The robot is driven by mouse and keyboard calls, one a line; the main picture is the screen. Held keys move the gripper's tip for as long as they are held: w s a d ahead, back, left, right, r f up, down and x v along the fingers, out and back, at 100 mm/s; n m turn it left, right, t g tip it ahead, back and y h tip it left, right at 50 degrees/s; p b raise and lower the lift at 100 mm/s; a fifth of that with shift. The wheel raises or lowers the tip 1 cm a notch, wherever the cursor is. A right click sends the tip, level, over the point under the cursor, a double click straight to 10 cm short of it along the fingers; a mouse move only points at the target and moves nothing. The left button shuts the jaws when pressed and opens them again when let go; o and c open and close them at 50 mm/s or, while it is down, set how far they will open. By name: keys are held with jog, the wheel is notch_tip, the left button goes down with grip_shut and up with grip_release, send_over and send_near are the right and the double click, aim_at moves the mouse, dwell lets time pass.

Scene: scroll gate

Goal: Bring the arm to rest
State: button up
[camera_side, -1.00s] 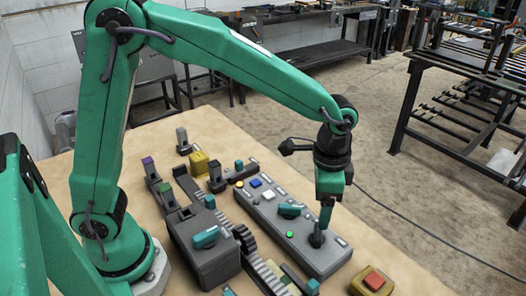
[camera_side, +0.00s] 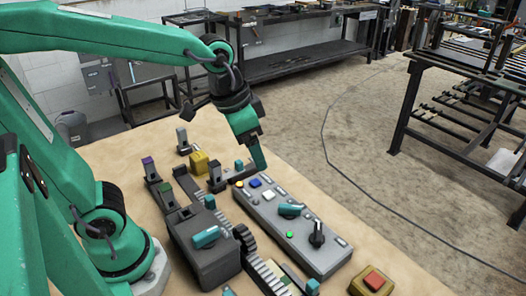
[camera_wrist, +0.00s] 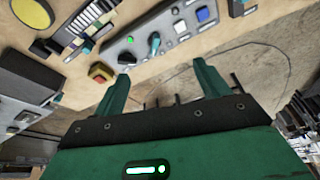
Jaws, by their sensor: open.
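My gripper (camera_side: 259,157) is raised in the air above the far end of the grey control panel (camera_side: 268,215) in the side view. Its fingers point down and to the right. In the wrist view my gripper (camera_wrist: 163,88) shows two green fingers spread apart with nothing between them. The panel carries a black knob (camera_side: 317,236), a teal knob (camera_side: 291,210), a lit green lamp (camera_side: 289,235), and yellow, blue and white buttons. My gripper appears clear of all of these.
A grey box with a teal handle (camera_side: 206,237) stands left of the panel, beside a dark gear (camera_side: 244,238) and toothed rack (camera_side: 263,274). A red button on a yellow base (camera_side: 374,281) sits at the front right. A yellow block (camera_side: 199,162) and small posts stand behind.

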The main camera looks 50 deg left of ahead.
jog(key=s+a+n+t, duration=0.2)
jog(key=s+a+n, duration=0.1)
jog(key=s+a, duration=0.2)
jog(key=shift+s+a+r+y, duration=0.25)
jog(key=shift+s+r+y, duration=0.05)
jog(key=shift+s, duration=0.95)
